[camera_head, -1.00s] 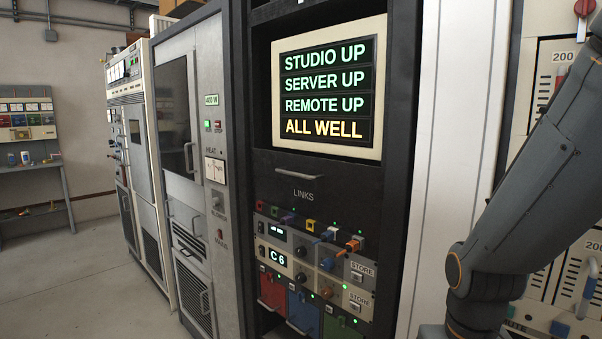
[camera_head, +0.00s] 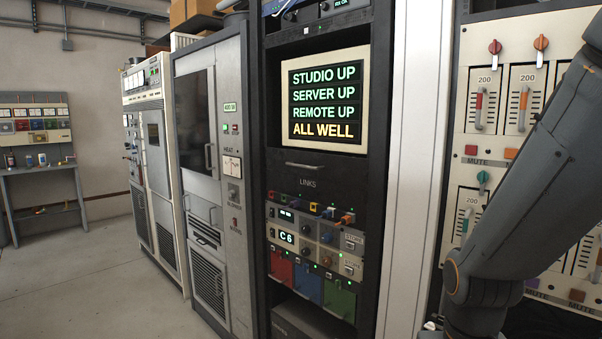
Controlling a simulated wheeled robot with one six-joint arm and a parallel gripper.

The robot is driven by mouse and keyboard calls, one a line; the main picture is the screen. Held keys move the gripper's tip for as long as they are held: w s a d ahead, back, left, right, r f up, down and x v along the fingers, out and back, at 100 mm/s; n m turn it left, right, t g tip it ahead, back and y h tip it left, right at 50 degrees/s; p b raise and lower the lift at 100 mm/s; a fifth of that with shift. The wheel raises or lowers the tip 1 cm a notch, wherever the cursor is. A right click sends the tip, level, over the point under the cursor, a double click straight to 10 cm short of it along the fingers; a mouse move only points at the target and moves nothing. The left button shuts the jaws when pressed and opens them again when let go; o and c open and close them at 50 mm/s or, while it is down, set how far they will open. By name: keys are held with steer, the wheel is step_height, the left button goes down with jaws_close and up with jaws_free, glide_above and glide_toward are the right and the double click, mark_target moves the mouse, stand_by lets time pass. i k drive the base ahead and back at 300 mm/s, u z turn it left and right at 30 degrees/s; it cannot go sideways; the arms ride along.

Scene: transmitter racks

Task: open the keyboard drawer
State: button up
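A dark drawer front (camera_head: 277,164) with a pale horizontal handle (camera_head: 305,166) sits in the black rack, directly under the lit screen. It looks flush with the rack, so the drawer appears shut. The word LINKS is printed just below the handle. No keyboard shows. My arm crosses the right side of the picture, well to the right of the drawer. My gripper is outside the picture, so its fingers cannot be seen.
The screen (camera_head: 325,101) reads ALL WELL. Below the drawer are knobs, plugged cables and coloured modules (camera_head: 308,284). A grey cabinet (camera_head: 208,160) stands left, a panel of levers (camera_head: 509,97) right. The floor (camera_head: 100,285) at left is clear.

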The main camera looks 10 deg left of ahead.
mark_target(354, 171)
steer(key=z, duration=0.15)
steer(key=k, duration=0.4)
steer(key=u, duration=1.1)
steer(key=i, duration=1.3)
steer(key=z, duration=0.15)
